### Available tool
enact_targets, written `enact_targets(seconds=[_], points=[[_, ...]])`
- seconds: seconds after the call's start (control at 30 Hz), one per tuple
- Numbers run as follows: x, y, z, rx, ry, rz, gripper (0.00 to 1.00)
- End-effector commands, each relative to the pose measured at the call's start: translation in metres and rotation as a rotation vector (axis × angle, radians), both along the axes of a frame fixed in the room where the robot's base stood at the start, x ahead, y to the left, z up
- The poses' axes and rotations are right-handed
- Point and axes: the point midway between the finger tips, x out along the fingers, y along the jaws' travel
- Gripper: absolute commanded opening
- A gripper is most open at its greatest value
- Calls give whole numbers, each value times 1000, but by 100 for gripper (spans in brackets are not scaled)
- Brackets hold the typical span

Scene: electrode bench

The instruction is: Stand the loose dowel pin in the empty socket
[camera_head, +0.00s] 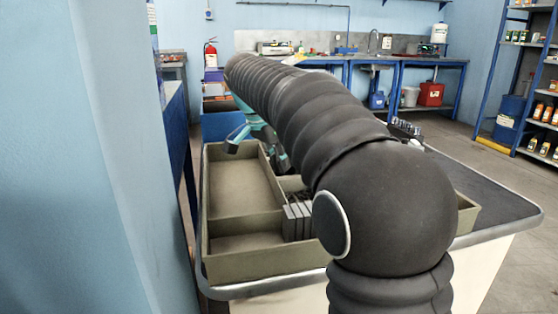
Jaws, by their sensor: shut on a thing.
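My gripper (258,150), with teal parts, is only partly in view beyond my dark arm. It is over the far part of an olive tray (262,265) with compartments. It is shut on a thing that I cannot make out. I cannot see the loose dowel pin or the empty socket; my arm covers much of the bench. A dark rack (405,128) with small upright pieces shows partly behind my arm at the right, too small to tell its sockets.
Grey upright plates (297,222) stand in the tray beside my arm. The dark bench top (485,195) is clear at the right. A blue wall (100,150) is close on the left. Shelves (520,90) stand at the far right.

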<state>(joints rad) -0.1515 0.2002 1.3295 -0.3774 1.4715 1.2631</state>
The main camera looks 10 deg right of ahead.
Motion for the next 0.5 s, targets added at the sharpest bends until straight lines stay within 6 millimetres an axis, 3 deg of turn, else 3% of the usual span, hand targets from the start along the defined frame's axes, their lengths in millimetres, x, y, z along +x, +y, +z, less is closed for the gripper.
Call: enact_targets(seconds=[0.03, 0.07, 0.1, 0.2, 0.5], points=[[-1, 1, -15, 3, 32, -3, 0], [-1, 1, -15, 3, 32, -3, 0], [-1, 1, -16, 3, 33, -3, 18], [-1, 1, -16, 4, 34, -3, 43], [-2, 4, -15, 4, 32, 3, 45]])
